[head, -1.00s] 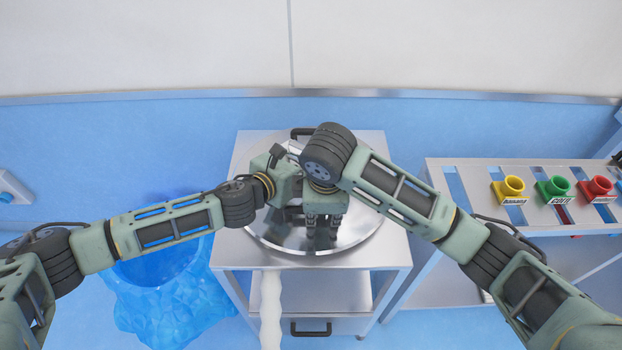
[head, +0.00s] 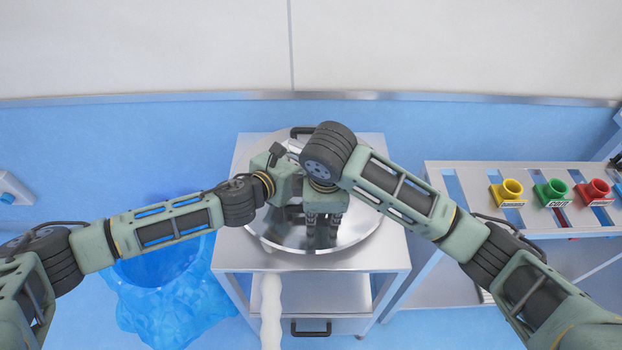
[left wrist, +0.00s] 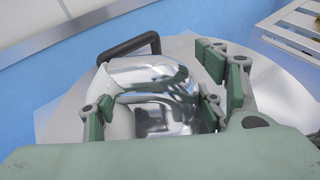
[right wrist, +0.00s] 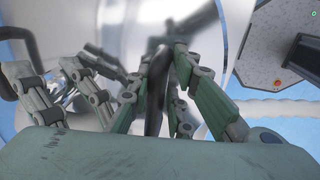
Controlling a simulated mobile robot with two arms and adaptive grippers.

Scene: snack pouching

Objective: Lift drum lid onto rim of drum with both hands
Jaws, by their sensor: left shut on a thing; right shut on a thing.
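The drum lid (head: 362,228) is a shiny round metal disc lying flat on a steel cart. My right gripper (head: 323,232) points down over its middle and is shut on the lid's grip; a dark bar shows between its fingers in the right wrist view (right wrist: 153,100). The drum (head: 155,270), lined with a blue bag, stands on the floor left of the cart. My left forearm covers part of its opening.
The steel cart (head: 395,245) has dark handles and a lower shelf. At right a metal rack (head: 460,165) holds yellow, green and red funnels (head: 553,190). A pale wavy strip (head: 271,310) hangs at the cart's front. A wall closes off the back.

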